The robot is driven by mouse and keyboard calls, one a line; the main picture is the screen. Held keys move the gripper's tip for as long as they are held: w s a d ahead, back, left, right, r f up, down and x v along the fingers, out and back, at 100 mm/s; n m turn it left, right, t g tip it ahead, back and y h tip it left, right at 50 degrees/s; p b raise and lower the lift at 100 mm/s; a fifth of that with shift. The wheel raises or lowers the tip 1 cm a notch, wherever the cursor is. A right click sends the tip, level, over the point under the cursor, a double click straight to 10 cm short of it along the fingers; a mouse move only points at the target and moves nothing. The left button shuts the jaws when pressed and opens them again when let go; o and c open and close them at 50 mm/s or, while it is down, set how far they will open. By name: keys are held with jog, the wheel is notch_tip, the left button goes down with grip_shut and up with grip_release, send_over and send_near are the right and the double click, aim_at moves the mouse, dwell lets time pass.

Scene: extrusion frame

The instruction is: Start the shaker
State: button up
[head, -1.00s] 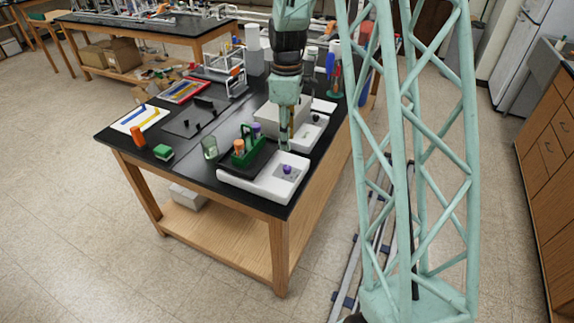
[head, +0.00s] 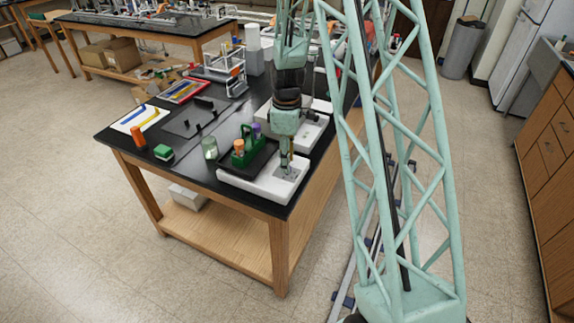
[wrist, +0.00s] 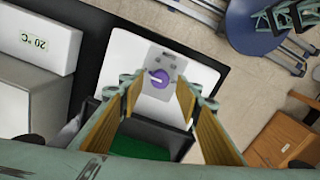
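The shaker (head: 245,185) is a low white unit at the table's near right corner, with a black platform on top. Its purple knob (wrist: 160,79) shows in the wrist view on a light grey panel; in the head view my gripper hides it. My gripper (head: 287,170) points down over the panel. In the wrist view my gripper (wrist: 157,84) is open, its two tan fingers apart on either side of the knob. I cannot tell how far the fingertips are above the panel. A green rack (head: 240,158) with capped tubes stands on the platform.
A white unit marked 20 °C (wrist: 45,42) is beside the shaker. A glass beaker (head: 209,148), an orange-red item (head: 138,138) and a green block (head: 163,152) stand on the black table to the left. Free floor lies beyond the table's near edge.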

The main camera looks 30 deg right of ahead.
jog(key=shift+f, duration=1)
jog(key=c, duration=0.9)
